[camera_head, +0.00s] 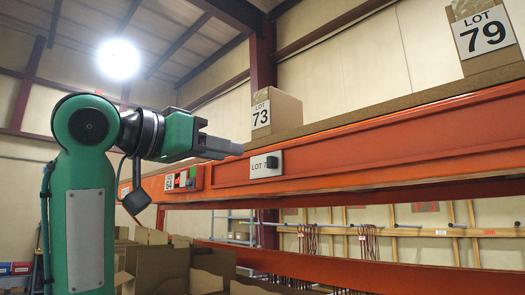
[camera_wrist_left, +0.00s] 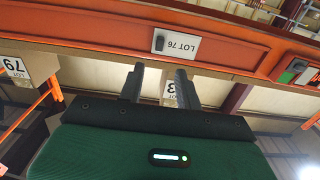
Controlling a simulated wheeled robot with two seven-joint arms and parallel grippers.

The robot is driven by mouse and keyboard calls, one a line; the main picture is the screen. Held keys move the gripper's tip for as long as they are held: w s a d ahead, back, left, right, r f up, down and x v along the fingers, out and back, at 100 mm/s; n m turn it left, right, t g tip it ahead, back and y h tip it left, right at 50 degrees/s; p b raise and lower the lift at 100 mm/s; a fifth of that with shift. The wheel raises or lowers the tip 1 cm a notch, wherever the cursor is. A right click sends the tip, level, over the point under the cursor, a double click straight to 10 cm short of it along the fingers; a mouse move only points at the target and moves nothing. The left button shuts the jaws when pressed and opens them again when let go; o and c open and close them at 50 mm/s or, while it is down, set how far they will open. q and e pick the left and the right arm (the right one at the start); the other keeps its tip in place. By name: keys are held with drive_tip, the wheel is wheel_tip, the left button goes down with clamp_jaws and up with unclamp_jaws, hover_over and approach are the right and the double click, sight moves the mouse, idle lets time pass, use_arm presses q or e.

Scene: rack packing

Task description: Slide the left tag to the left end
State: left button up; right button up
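A white LOT 76 tag (camera_head: 259,167) with a black knob sits on the front of the orange beam (camera_head: 390,140). It also shows in the left wrist view (camera_wrist_left: 180,46). Further left on the beam is another white tag (camera_head: 169,183), partly readable. Which one is the left tag, I cannot tell for sure. My left gripper (camera_head: 228,147) is in front of the beam, up and left of the LOT 76 tag. In the left wrist view its two fingers (camera_wrist_left: 160,70) are apart with nothing between them. My right gripper is out of view.
A LOT 73 box (camera_head: 285,112) and a LOT 79 box (camera_head: 490,50) stand on the shelf above the beam. A small red and green panel (camera_head: 185,180) is on the beam at left. Open cardboard boxes (camera_head: 160,265) stand below. The beam face right of LOT 76 is clear.

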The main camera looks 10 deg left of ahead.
sight(268, 161)
use_arm(q)
drive_tip(key=p+x, duration=0.3)
drive_tip(key=x, duration=0.5)
drive_tip(key=shift+w+d+r+p, duration=0.1)
drive_tip(key=shift+d+p, duration=0.05)
drive_tip(key=shift+p, duration=0.2)
drive_tip(key=shift+w+d, duration=0.35)
drive_tip(key=shift+w, duration=0.2)
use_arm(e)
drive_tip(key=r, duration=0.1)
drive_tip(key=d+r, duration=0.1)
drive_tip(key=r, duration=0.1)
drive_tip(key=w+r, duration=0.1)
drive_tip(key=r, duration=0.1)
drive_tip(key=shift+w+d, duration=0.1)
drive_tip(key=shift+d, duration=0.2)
use_arm(q)
drive_tip(key=c, duration=0.7)
clamp_jaws()
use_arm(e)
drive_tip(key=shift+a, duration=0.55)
